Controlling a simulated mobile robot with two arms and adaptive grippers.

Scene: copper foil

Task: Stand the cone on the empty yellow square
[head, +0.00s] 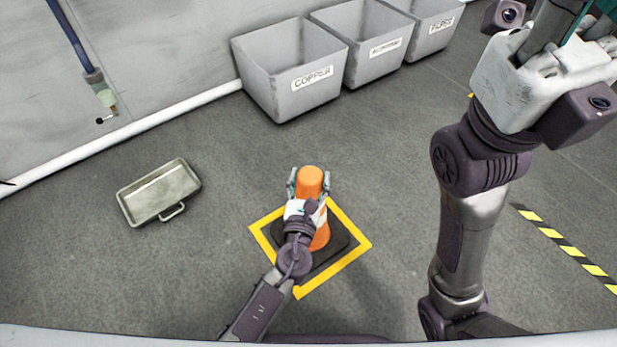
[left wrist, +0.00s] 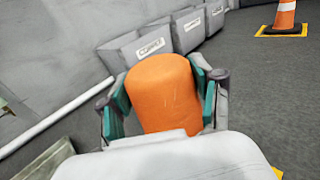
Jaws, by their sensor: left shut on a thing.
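An orange cone (head: 311,178) with a black base (head: 333,243) stands upright in the head view, its base within the outline of a yellow square (head: 336,268). I cannot tell whether the base touches the floor. My left gripper (head: 308,190) is shut on the upper part of the cone, one finger on each side. The cone's orange top (left wrist: 162,90) fills the middle of the left wrist view between the teal finger pads. My right gripper (head: 585,25) is high at the upper right, partly cut off by the frame edge.
Grey bins, one labelled COPPER (head: 290,75), line the wall. A metal tray (head: 160,190) lies on the floor at left. Black-and-yellow tape (head: 565,247) runs at right. Another cone (left wrist: 285,15) stands on a yellow square in the left wrist view.

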